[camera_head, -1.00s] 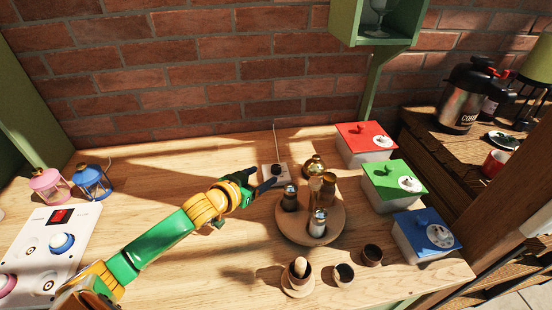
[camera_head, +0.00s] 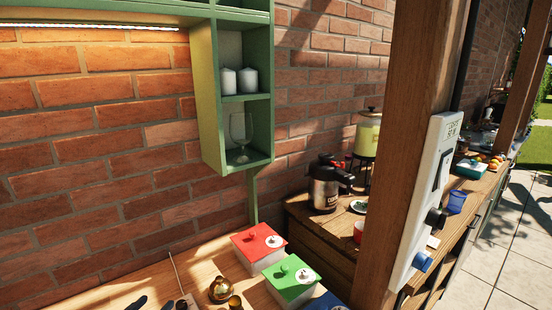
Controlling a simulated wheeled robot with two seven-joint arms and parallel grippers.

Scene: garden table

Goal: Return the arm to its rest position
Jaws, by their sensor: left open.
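Only the dark fingertips of my left gripper (camera_head: 153,303) show, at the bottom edge of the head view. They stand apart, with nothing visible between them. The rest of my left arm is below the picture. The fingertips are left of a brass-coloured round pot (camera_head: 221,290) on the wooden table (camera_head: 200,262). My right gripper is not in view.
A red-lidded box (camera_head: 258,242), a green-lidded box (camera_head: 291,279) and a partly cut-off blue-lidded box (camera_head: 325,302) stand right of the pot. A green wall shelf (camera_head: 210,95) hangs above. A wooden post (camera_head: 400,150) stands at the right.

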